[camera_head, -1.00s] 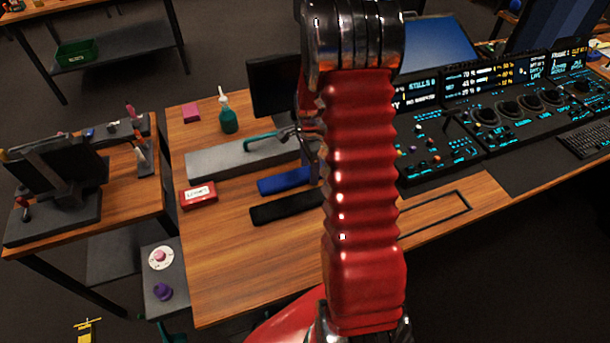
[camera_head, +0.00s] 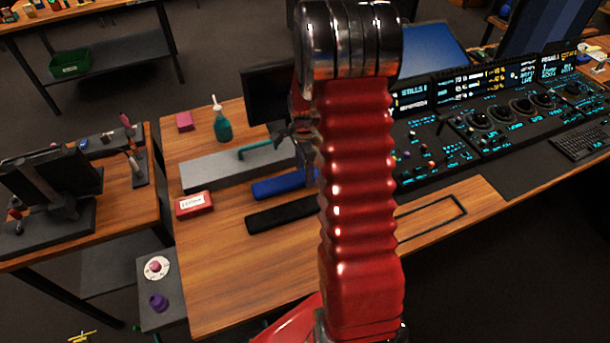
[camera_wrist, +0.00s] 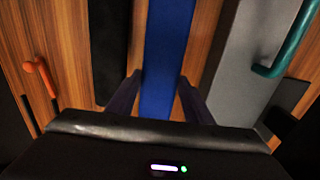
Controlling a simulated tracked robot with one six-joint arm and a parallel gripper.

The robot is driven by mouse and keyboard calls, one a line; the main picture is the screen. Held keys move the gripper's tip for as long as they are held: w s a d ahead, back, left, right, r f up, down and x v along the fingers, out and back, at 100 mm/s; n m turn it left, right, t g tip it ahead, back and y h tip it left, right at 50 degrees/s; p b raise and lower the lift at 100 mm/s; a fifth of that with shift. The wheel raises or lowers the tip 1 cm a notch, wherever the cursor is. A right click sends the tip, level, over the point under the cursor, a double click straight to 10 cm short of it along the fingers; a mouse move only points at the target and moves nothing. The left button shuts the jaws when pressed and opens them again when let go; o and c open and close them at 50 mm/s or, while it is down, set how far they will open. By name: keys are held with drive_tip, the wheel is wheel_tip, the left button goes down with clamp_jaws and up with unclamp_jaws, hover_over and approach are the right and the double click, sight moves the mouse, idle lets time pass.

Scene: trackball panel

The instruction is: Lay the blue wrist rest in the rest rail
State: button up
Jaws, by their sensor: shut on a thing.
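The blue wrist rest (camera_head: 278,186) is a long bar on the wooden desk, between a grey block and a black bar. In the wrist view it (camera_wrist: 168,40) runs lengthwise away from me between my fingers. My gripper (camera_wrist: 160,82) is shut on its sides. In the head view my red arm hides part of the gripper and the right end of the rest. I cannot tell whether the rest is clear of the desk. A thin black rectangular frame (camera_head: 432,228), apparently the rest rail, lies empty on the desk right of my arm; its left part is hidden.
A black bar (camera_head: 280,215) lies in front of the blue rest, and a grey block (camera_head: 215,173) with a teal handle lies behind. A red box (camera_head: 194,204) and green bottle (camera_head: 222,128) stand left. The lit console (camera_head: 480,120) is behind the frame.

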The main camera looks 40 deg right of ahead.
wheel_tip(320, 180, up, 8)
drive_tip(key=shift+f, duration=0.15)
idle(0.6)
drive_tip(key=w+a+r+n, duration=0.1)
drive_tip(key=w+a+n, duration=0.3)
drive_tip(key=a+n, duration=0.6)
drive_tip(key=w+a+r+n, duration=0.2)
drive_tip(key=w+a+n, duration=0.2)
drive_tip(key=a+n, duration=0.6)
drive_tip(key=a, duration=0.4)
drive_tip(key=shift+w+a+n, duration=0.35)
drive_tip(key=shift+a+n, duration=0.05)
drive_tip(key=shift+s, duration=0.15)
